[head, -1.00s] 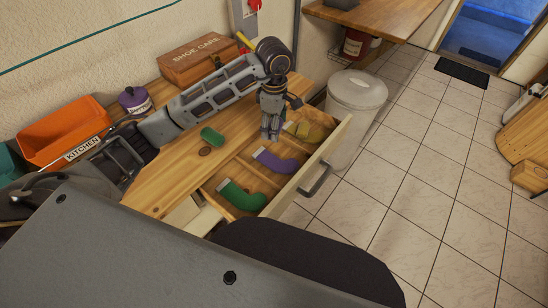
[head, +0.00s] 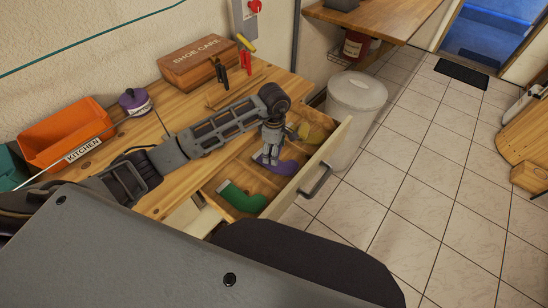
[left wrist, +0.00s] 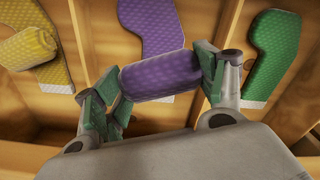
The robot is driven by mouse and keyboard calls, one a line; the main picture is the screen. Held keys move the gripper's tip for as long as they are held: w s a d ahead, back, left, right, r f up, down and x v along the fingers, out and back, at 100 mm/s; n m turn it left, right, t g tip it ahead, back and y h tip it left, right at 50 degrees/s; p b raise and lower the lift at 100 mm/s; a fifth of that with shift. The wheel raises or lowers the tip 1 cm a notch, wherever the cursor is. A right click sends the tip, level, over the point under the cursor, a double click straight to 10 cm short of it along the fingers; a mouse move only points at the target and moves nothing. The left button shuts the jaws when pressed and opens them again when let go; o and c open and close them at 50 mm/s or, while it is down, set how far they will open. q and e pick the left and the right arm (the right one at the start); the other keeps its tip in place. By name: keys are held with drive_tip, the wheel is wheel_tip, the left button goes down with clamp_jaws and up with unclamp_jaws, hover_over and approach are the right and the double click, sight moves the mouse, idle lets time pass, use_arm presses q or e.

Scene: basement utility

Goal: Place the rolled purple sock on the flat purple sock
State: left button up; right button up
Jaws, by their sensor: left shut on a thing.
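The rolled purple sock (left wrist: 160,76) is held crosswise between the green-padded fingers of my left gripper (left wrist: 164,84). The flat purple sock (left wrist: 150,28) lies in the middle compartment of the open drawer, right behind the roll in the left wrist view; I cannot tell whether they touch. In the head view my left gripper (head: 269,159) points down over the flat purple sock (head: 288,168), covering part of it, and the roll is hard to make out there. My right gripper is not in view.
The drawer (head: 309,180) also holds a flat green sock (head: 240,198) in the near compartment and yellow socks (head: 312,133) in the far one, with thin dividers between. A shoe care box (head: 205,62), pliers and an orange bin (head: 65,132) stand on the bench.

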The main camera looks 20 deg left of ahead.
use_arm(q)
drive_tip(key=shift+f, duration=0.1)
drive_tip(key=shift+f, duration=2.15)
drive_tip(key=shift+f, duration=0.1)
drive_tip(key=o, duration=0.8)
wheel_tip(320, 180, up, 12)
drive_tip(key=shift+r, duration=0.15)
